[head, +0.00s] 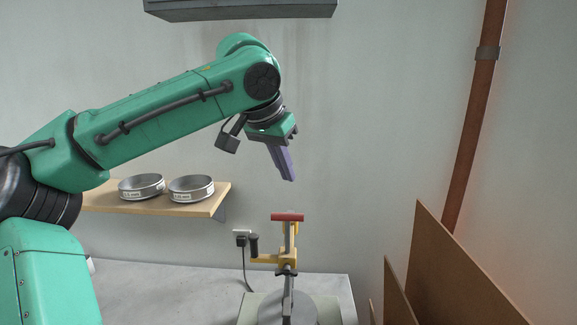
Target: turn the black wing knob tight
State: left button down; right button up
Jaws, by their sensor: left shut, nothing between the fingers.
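A yellow and grey clamp-like device (288,255) stands upright on the bench, with a red bar (287,217) across its top. A black upright handle (254,245) sits on its left side arm. A small dark wing-shaped part (286,271) shows on its front below the yellow arm; it looks like the black wing knob, but it is too small to be sure. My left gripper (289,178) is shut and empty, pointing down in the air above the red bar and apart from it. My right gripper is not in view.
A grey concrete bench (180,290) has clear room left of the device. A wooden shelf (215,206) holds two round sieves (141,187). A wall socket with a black cable (243,237) is behind. Brown panels (450,270) stand on the right; a grey box (240,10) hangs above.

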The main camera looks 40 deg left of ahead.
aim_at(286, 269)
jog(key=k+l, duration=1.2)
jog(key=l, duration=0.15)
